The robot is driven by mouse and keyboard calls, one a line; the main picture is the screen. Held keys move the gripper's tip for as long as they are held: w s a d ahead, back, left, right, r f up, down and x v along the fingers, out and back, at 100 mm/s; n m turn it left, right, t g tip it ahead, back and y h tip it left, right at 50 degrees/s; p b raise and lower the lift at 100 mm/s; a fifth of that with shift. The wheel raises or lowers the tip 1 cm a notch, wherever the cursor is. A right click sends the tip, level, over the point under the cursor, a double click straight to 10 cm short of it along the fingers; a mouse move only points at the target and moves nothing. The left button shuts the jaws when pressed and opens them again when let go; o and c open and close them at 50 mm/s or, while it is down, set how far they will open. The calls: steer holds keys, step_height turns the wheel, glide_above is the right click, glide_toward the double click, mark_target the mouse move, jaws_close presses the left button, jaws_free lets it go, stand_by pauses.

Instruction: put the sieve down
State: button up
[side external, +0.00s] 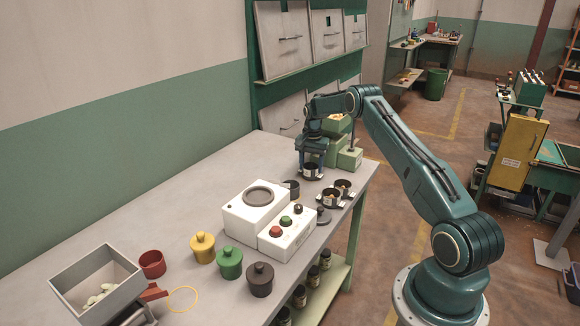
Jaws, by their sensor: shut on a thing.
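My gripper (311,163) points down at the far end of the bench, in front of the green hoppers. It is shut on a small dark round vessel (311,173), which I take to be the sieve. The fingers hide part of it. It is close to the bench top, but I cannot tell whether it touches. Its mesh and contents are too small to make out.
Two dark cups with brownish contents (343,187) (329,198) stand right of my gripper; another dark cup (293,187) stands nearer. A white button box (287,235), a grey-lidded white unit (242,217), lidded pots (230,263) and a grey bin (97,292) are nearer.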

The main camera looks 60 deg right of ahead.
steer(key=shift+f, duration=0.1)
steer(key=o, duration=1)
step_height(320, 180, up, 12)
steer(key=shift+r, duration=0.15)
stand_by(0.6)
